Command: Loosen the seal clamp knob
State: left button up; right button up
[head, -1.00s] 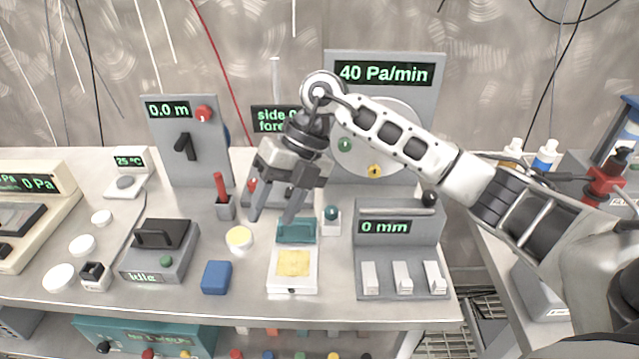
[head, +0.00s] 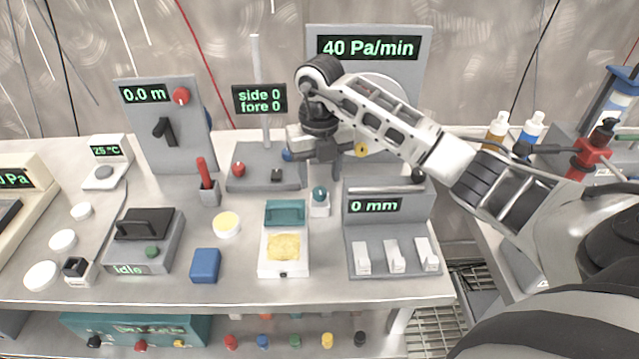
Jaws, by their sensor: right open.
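A grey panel (head: 412,85) reading "40 Pa/min" stands at the back and carries a round pale plate (head: 392,90). My right gripper (head: 322,168) is open and empty, pointing down in front of the panel's lower left. It and my right arm hide much of the plate. My left gripper is not in view.
A "side 0 fore 0" display (head: 260,98) stands left of the gripper, with a red knob (head: 239,168) on its base. A "0 mm" box (head: 388,230) stands at front right. A teal-lidded white box (head: 284,262) and a blue block (head: 205,265) lie at the front.

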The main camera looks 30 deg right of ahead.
aim_at(320, 190)
notch_tip(320, 190, down, 2)
jog(key=shift+f, duration=0.7)
jog(key=c, duration=1)
